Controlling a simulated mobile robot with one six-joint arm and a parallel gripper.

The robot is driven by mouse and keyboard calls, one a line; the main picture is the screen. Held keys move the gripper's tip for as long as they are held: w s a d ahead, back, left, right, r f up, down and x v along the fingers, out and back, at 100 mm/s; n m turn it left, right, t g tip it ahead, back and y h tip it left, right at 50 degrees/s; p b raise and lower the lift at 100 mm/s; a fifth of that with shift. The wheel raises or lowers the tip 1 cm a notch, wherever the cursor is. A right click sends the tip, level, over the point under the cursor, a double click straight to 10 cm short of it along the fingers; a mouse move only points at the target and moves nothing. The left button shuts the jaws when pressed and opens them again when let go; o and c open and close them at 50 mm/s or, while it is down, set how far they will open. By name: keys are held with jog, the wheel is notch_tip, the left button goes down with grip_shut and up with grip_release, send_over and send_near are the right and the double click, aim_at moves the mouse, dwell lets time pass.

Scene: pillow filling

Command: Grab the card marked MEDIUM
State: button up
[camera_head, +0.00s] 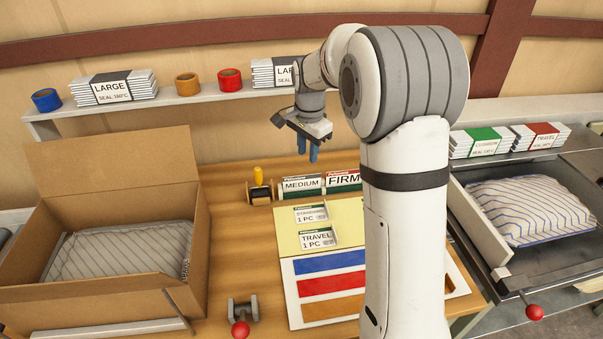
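The card marked MEDIUM (302,184) stands upright in a rack at the back of the wooden table, just left of a card marked FIRM (343,180). My gripper (313,152) hangs above the MEDIUM card with its blue fingers pointing down. The fingers look apart from the card, with a small gap between their tips. Nothing shows between the fingers. My arm hides the area to the right of the FIRM card.
Cards marked STANDARD (310,214) and TRAVEL (317,238) lie on a yellow sheet (347,213) in front of the rack. A yellow-handled stamp (258,180) stands left of the rack. An open cardboard box (120,190) fills the left side. A shelf (190,98) runs behind.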

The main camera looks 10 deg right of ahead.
jog(key=w+f+m+p, duration=0.2)
jog(key=w+f+m, duration=0.25)
jog(key=w, duration=0.45)
jog(key=m+g+p, duration=0.1)
jog(key=m+p, duration=0.1)
send_over(302, 185)
jog(key=a, duration=0.1)
notch_tip(302, 185, down, 8)
jog(key=r, duration=0.1)
jog(key=f+p, duration=0.1)
jog(key=f, duration=0.3)
jog(key=f+p, duration=0.1)
jog(key=f, duration=0.1)
jog(key=shift+w+a+f+p, duration=0.1)
jog(key=shift+a+f+p, duration=0.05)
jog(key=shift+a+p, duration=0.2)
jog(key=shift+c, duration=0.5)
grip_shut()
